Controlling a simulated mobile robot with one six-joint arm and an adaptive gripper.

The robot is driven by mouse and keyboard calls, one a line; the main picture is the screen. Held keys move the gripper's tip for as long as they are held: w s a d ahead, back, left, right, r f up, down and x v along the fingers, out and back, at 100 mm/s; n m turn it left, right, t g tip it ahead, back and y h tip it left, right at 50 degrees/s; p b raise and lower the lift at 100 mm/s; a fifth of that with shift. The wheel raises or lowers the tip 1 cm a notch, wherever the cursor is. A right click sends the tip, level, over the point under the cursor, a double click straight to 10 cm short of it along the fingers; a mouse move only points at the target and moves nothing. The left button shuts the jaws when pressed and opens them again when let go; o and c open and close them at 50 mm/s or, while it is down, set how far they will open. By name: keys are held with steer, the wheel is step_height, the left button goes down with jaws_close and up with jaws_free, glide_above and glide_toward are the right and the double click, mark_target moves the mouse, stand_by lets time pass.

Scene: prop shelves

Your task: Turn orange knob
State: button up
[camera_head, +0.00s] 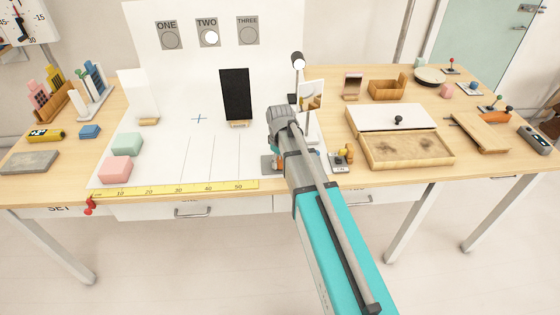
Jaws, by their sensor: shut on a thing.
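My arm reaches up from the bottom, and its grey wrist end (284,116) is over the front middle of the bench. The wrist and forearm cover the fingers, so I cannot see what they touch. A small plate (340,169) with a yellow-orange part (344,154) stands just right of my arm. I cannot tell if that part is the orange knob. A dark grey plate edge (268,163) shows left of my arm; whatever sits on it is hidden behind the arm.
A shallow wooden box (405,165) and a white-topped box lie to the right. A black panel (236,93) stands on the white sheet to the left, with a yellow ruler (180,190) in front. An upright mirror (312,95) and lamp (298,62) stand behind my wrist.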

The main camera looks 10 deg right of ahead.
steer(key=m, duration=0.4)
steer(key=shift+m, duration=2.4)
steer(key=o, duration=1.1)
steer(key=shift+o, duration=0.2)
steer(key=shift+n, duration=0.4)
